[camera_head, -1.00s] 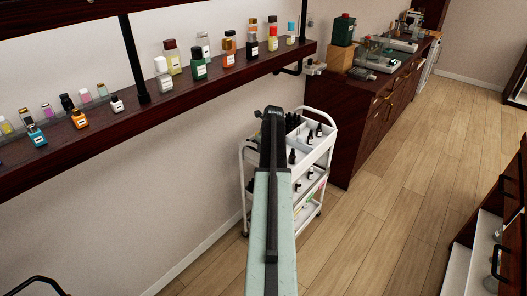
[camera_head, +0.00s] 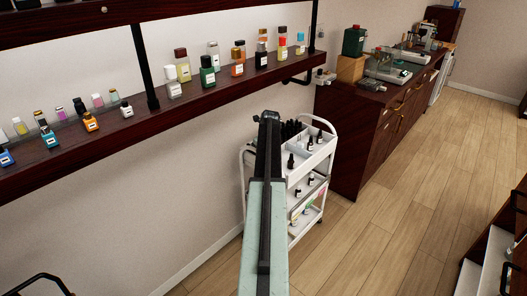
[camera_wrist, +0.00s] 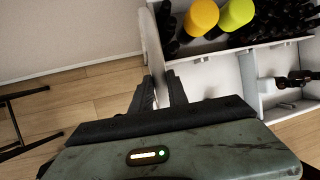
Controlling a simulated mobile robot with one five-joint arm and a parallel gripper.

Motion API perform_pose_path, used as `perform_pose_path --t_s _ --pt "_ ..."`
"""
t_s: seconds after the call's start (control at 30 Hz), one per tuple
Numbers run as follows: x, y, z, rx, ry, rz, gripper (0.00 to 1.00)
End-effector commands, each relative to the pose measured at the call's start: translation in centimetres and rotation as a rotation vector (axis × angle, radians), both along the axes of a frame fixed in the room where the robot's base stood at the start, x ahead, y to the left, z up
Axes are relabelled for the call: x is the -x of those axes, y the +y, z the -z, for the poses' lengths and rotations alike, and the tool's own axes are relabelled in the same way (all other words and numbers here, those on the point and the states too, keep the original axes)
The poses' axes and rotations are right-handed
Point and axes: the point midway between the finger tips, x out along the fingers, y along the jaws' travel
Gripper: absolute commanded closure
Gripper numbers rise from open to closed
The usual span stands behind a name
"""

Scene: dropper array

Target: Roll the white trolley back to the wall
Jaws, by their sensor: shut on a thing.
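The white trolley (camera_head: 325,149) stands upright on the wood floor, beside the wall (camera_head: 190,165) and left of the dark cabinet. Its top tray holds dark dropper bottles; lower shelves hold more bottles. In the wrist view my gripper (camera_wrist: 163,88) is shut on the trolley's upright white end panel (camera_wrist: 152,42), one finger on each side. Two yellow caps (camera_wrist: 218,16) show inside the tray. I cannot tell how wide the gap to the wall is.
A dark wall shelf (camera_head: 195,95) with several small bottles runs above and left of the trolley. A dark cabinet (camera_head: 352,140) stands close to its right. A black thin-framed stand (camera_head: 38,282) is at lower left.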

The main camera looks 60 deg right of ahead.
Motion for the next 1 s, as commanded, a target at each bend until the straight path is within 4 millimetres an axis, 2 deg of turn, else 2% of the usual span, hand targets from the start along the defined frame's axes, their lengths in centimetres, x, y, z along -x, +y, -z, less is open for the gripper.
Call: perform_pose_path --t_s 0.03,0.1,0.57,1.0 --pt "-0.7 0.1 -0.1 0.000 -0.012 -0.005 0.72" --pt "-0.5 0.0 -0.1 0.000 -0.011 -0.002 0.59" --pt "0.4 -0.2 -0.5 0.000 -0.007 0.006 0.59" --pt "1.7 0.8 -4.2 -0.001 -0.009 0.006 0.59"
